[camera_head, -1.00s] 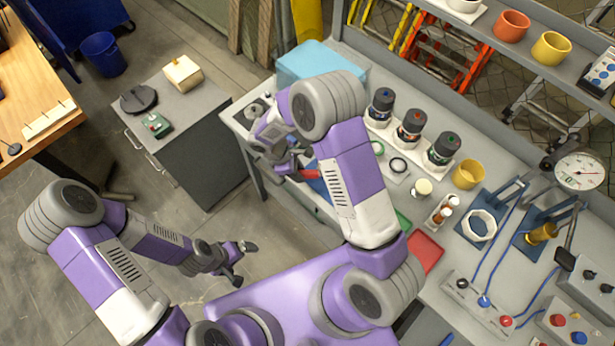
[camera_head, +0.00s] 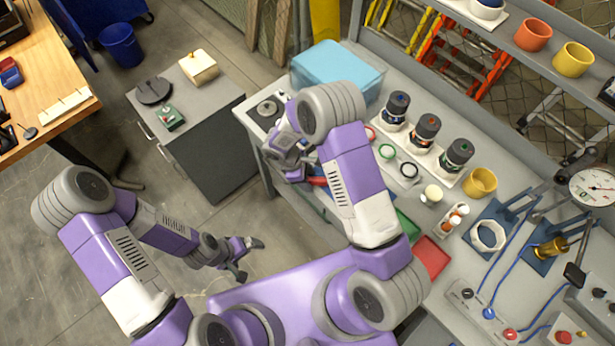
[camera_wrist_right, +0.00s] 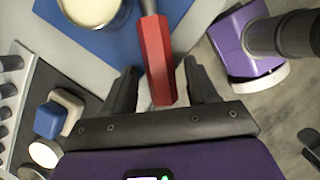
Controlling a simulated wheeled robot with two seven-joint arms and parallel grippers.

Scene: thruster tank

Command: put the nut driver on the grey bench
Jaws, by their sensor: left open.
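A tool with a red six-sided handle and a grey shaft, which looks like the nut driver (camera_wrist_right: 155,55), lies between the fingers of my right gripper (camera_wrist_right: 160,75) in the right wrist view. The fingers stand apart, with a gap on each side of the handle. In the head view a bit of red (camera_head: 318,182) shows beside my right gripper (camera_head: 292,172), at the near left edge of the grey bench (camera_head: 462,262); my arm hides much of that corner. My left gripper (camera_head: 252,262) is open and empty over the floor, left of the bench.
A teal bin (camera_head: 335,70) stands at the bench's back left. Several capped bottles (camera_head: 424,130), a yellow cup (camera_head: 480,183) and a red tray (camera_head: 432,256) occupy the bench. A grey cabinet (camera_head: 215,165) stands to the left. Blue sheet (camera_wrist_right: 110,40) lies under the tool.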

